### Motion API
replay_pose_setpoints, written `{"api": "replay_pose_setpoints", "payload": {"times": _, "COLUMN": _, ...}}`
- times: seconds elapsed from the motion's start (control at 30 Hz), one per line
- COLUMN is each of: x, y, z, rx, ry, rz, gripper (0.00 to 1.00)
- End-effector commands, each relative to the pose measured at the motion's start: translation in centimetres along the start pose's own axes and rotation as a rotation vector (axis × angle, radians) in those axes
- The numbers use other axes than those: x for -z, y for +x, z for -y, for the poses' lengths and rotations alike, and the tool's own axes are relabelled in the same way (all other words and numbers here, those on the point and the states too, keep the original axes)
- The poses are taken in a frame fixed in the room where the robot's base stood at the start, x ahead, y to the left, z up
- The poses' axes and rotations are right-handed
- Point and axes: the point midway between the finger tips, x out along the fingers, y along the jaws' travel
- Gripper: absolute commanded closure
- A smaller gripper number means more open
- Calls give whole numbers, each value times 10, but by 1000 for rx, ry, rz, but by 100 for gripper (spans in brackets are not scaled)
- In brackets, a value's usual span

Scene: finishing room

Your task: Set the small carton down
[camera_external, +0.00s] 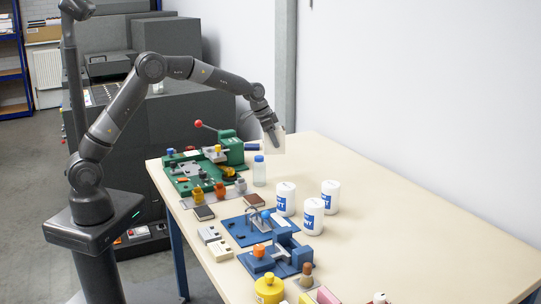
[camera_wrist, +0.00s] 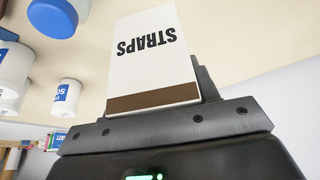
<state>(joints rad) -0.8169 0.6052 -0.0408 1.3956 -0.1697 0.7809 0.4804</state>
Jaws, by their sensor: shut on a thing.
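The small carton (camera_wrist: 152,58) is white with the word STRAPS and a brown band along one end. It fills the upper middle of the wrist view, gripped between my dark fingers. In the external view the pale carton (camera_external: 275,141) hangs below my gripper (camera_external: 268,121), at the far end of the wooden table (camera_external: 410,229). My gripper is shut on it. The carton is pale against the wall, and I cannot tell whether its lower edge touches the table.
A clear bottle with a blue cap (camera_external: 259,171) stands just in front of the carton. A green fixture (camera_external: 183,178) with a red-knobbed lever is to its left. White tubs (camera_external: 330,197) and blue fixtures (camera_external: 290,262) stand nearer. The table's right side is clear.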

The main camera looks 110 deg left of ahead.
Motion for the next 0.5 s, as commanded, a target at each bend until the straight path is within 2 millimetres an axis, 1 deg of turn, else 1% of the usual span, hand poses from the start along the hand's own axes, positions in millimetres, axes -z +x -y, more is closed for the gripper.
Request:
{"api": "replay_pose_setpoints", "payload": {"times": 0.03, "x": 1, "y": -3, "z": -6, "rx": 0, "ry": 2, "rz": 0, "gripper": 74}}
{"api": "replay_pose_setpoints", "payload": {"times": 0.17, "x": 6, "y": -5, "z": -25, "rx": -2, "ry": 4, "rz": 1, "gripper": 74}}
{"api": "replay_pose_setpoints", "payload": {"times": 0.27, "x": 15, "y": -2, "z": -50, "rx": -5, "ry": 8, "rz": 3, "gripper": 74}}
{"api": "replay_pose_setpoints", "payload": {"times": 0.37, "x": 26, "y": 2, "z": -83, "rx": -5, "ry": 12, "rz": 5, "gripper": 74}}
{"api": "replay_pose_setpoints", "payload": {"times": 0.4, "x": 30, "y": 4, "z": -99, "rx": -6, "ry": 13, "rz": 5, "gripper": 74}}
{"api": "replay_pose_setpoints", "payload": {"times": 0.47, "x": 36, "y": 6, "z": -121, "rx": -7, "ry": 14, "rz": 5, "gripper": 74}}
{"api": "replay_pose_setpoints", "payload": {"times": 0.5, "x": 39, "y": 7, "z": -136, "rx": -7, "ry": 14, "rz": 5, "gripper": 74}}
